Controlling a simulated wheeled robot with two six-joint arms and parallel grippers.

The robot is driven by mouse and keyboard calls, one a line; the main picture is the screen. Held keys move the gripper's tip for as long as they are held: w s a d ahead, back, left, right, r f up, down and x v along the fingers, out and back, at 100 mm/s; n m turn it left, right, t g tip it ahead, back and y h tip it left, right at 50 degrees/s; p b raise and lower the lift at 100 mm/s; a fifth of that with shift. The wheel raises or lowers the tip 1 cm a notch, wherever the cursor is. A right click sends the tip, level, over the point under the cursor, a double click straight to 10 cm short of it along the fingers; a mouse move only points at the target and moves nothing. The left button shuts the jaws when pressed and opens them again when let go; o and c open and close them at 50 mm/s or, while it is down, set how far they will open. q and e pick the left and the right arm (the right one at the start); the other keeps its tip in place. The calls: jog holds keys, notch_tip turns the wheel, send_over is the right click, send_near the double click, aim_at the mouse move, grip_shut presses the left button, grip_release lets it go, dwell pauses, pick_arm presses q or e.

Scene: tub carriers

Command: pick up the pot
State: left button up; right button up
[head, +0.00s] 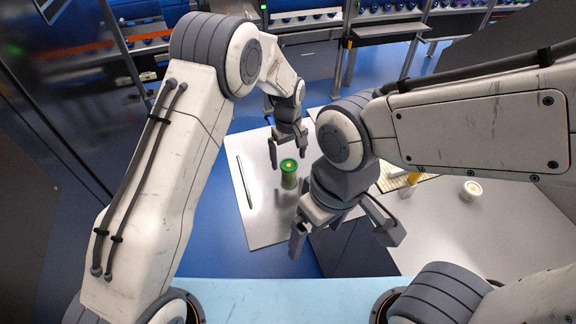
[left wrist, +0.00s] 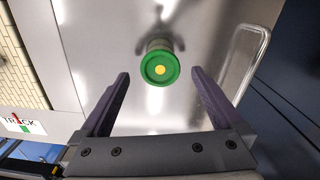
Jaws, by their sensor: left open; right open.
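A green pot (head: 289,181) with a green lid and a yellow centre stands upright on the light grey surface. In the left wrist view its round lid (left wrist: 146,69) shows just beyond the fingertips, in line with the gap between them. My left gripper (head: 288,155) is open, close to the pot and above it; the frames do not show clear contact. My right gripper (head: 345,238) is open and empty, to the right of the pot and nearer to me.
A small white tub (head: 471,190) with a yellowish top stands on the right panel. A yellow object (head: 413,178) is on the patterned mat (head: 393,183), partly behind my right arm. Shelving lines the back.

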aim_at(289, 164)
pick_arm(q)
notch_tip(289, 164, down, 3)
jog(key=shift+f+p, duration=0.1)
jog(key=shift+p, duration=0.65)
jog(key=shift+f, duration=0.25)
jog(key=c, duration=1.5)
jog(key=shift+o, duration=0.2)
jog(key=shift+r, duration=0.1)
